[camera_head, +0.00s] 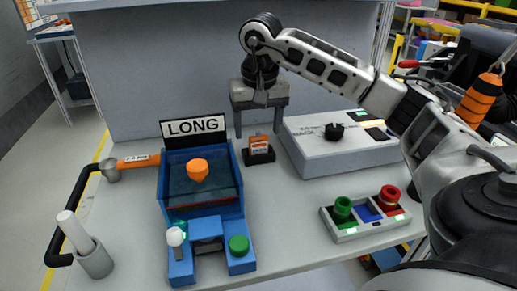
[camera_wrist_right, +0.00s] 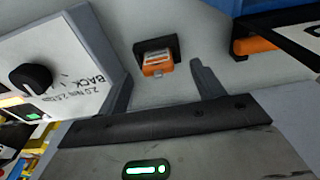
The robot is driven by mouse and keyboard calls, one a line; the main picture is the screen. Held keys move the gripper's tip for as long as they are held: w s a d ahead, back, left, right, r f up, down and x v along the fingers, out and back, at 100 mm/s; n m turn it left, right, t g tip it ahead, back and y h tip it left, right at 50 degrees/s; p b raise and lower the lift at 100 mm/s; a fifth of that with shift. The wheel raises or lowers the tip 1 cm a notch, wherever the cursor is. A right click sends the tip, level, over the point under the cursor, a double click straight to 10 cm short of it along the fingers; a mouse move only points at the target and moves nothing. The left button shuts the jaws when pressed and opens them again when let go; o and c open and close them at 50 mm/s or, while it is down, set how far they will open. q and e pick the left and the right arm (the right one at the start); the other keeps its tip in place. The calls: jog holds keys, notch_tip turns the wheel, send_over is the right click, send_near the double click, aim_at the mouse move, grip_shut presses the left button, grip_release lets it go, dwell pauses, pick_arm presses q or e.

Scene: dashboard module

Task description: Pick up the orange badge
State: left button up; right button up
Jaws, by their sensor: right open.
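The orange badge (camera_head: 259,143) stands in a small black holder (camera_head: 260,157) on the table, between the blue module and the grey box. In the right wrist view the badge (camera_wrist_right: 157,63) shows beyond the fingertips, with its black holder (camera_wrist_right: 171,44) behind it. My right gripper (camera_head: 261,128) is open and points down just above and around the badge's place in the head view. My left gripper is in neither view.
The blue module (camera_head: 172,205) with a LONG sign (camera_head: 193,128) stands left of the badge. A grey box with a black knob (camera_head: 334,131) stands to the right. A button panel (camera_head: 345,233), an orange hammer (camera_head: 135,161) and a grey cup (camera_head: 96,262) are also on the table.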

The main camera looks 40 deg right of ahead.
aim_at(259, 136)
jog(key=f, duration=0.3)
jog(key=d+f, duration=0.1)
jog(key=shift+w+f, duration=0.3)
jog(key=shift+w, duration=0.1)
jog(key=c, duration=1.1)
jog(key=shift+o, duration=0.2)
